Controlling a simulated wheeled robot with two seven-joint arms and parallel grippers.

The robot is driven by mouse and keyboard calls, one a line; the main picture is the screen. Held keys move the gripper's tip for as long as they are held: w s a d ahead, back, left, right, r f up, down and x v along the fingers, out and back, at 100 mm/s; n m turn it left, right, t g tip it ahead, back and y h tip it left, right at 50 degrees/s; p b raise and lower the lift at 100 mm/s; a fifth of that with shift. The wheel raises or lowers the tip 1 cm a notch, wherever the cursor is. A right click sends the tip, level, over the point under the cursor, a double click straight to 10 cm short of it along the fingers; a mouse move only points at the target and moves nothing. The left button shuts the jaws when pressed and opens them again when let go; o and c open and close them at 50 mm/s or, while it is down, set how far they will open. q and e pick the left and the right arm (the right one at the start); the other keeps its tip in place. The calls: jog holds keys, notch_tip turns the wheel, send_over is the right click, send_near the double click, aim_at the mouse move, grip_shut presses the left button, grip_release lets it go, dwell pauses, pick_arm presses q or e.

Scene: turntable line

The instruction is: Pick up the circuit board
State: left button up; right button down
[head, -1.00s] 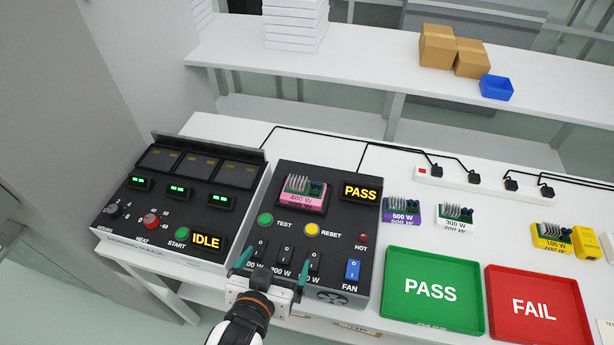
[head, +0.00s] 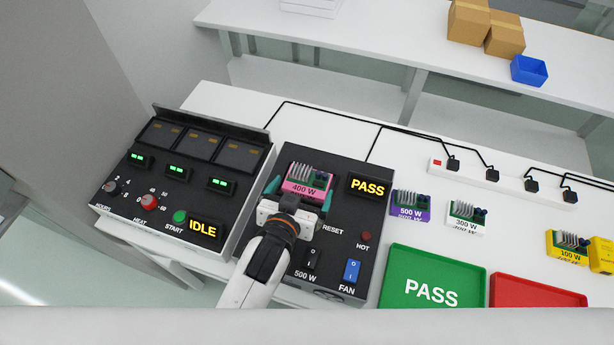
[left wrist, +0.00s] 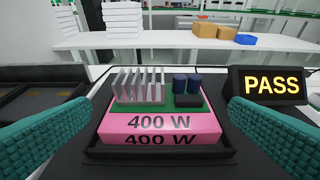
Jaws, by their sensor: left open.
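In the left wrist view the board (left wrist: 160,92) shows silver fins and dark blue cylinders on green, above the pink front (left wrist: 160,126). My left gripper (head: 299,190) is open, its teal fingers on either side of the pink base. In the left wrist view the fingers (left wrist: 160,125) stand apart from the pink sides. My right gripper is not in view.
Purple 500 W (head: 410,213), white 300 W (head: 465,228) and yellow 100 W (head: 567,253) modules stand to the right. A green PASS tray (head: 400,265) and a red FAIL tray (head: 510,287) lie in front. An oven-like box (head: 150,190) reading IDLE flanks the station.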

aim_at(307, 180)
pick_arm(q)
jog(key=w, duration=0.1)
jog(key=w+d+p, duration=0.1)
jog(key=w, duration=0.2)
jog(key=shift+w+d+f, duration=0.1)
jog(key=shift+d+f, duration=0.05)
jog(key=shift+f, duration=0.15)
jog(key=shift+w+d+f, duration=0.1)
jog(key=shift+w+f, duration=0.05)
jog(key=shift+w, duration=0.15)
jog(key=shift+s, duration=0.1)
jog(key=shift+c, duration=0.2)
jog(key=c, duration=0.8)
